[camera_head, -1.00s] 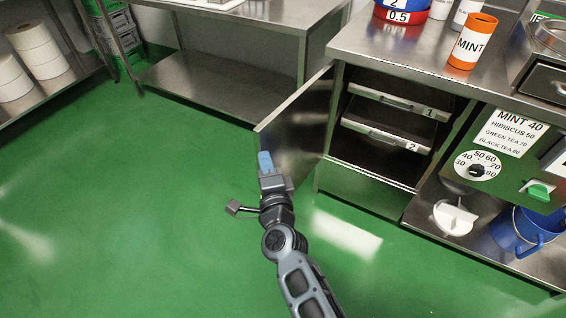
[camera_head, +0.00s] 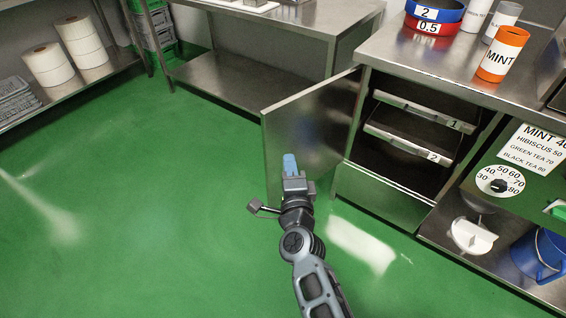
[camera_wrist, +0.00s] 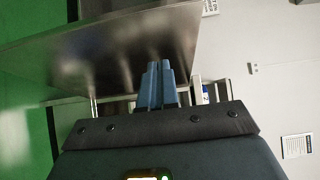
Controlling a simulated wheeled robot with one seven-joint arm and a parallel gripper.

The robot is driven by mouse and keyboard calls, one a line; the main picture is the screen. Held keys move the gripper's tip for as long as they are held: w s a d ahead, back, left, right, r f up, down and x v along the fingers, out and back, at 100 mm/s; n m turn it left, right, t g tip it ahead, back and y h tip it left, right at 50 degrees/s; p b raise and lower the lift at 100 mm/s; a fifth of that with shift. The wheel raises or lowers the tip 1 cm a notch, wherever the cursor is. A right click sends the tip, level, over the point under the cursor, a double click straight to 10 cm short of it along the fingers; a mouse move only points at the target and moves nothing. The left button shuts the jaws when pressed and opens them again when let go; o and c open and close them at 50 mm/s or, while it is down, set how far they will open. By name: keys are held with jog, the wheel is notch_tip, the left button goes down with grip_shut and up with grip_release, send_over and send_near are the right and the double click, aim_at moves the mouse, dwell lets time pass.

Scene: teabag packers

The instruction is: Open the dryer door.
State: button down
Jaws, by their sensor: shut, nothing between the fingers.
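The dryer door (camera_head: 312,130) is a steel panel that stands swung wide open, hinged at the left side of the dryer cabinet (camera_head: 385,200). Inside the cabinet are a tray marked 1 (camera_head: 425,110) and a tray marked 2 (camera_head: 405,143). My gripper (camera_head: 290,160) has blue fingers, shut and empty, in front of the door's inner face near its lower free side. In the wrist view the fingers (camera_wrist: 160,68) overlap the door panel (camera_wrist: 110,60); I cannot tell whether they touch it.
A steel counter (camera_head: 400,55) above the cabinet holds an orange MINT cup (camera_head: 502,55) and stacked blue and red rings (camera_head: 433,20). A dial panel (camera_head: 530,165) is at right. A steel table (camera_head: 230,80) stands behind the door. Green floor (camera_head: 130,210) is clear to the left.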

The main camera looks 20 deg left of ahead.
jog(key=a+p+v, duration=0.1)
jog(key=p+v, duration=0.1)
jog(key=v, duration=0.6)
jog(key=shift+s+a, duration=0.25)
jog(key=shift+s, duration=0.45)
jog(key=s+d+n+h+p, duration=0.1)
jog(key=s+d+n, duration=0.2)
jog(key=s+d, duration=0.65)
jog(key=s+d+n+h, duration=0.1)
jog(key=s+d+n, duration=0.2)
jog(key=s+d, duration=0.7)
jog(key=s+d+r+n+g+h, duration=0.1)
jog(key=s+d+r+n+h, duration=0.1)
jog(key=s+d+r+n, duration=0.2)
jog(key=s+d+r+n+g+h+p, duration=0.1)
jog(key=s+d+r+n+h, duration=0.1)
jog(key=s+d+r, duration=0.6)
jog(key=s+r+n, duration=0.1)
jog(key=s+r, duration=0.4)
jog(key=shift+s+n, duration=0.4)
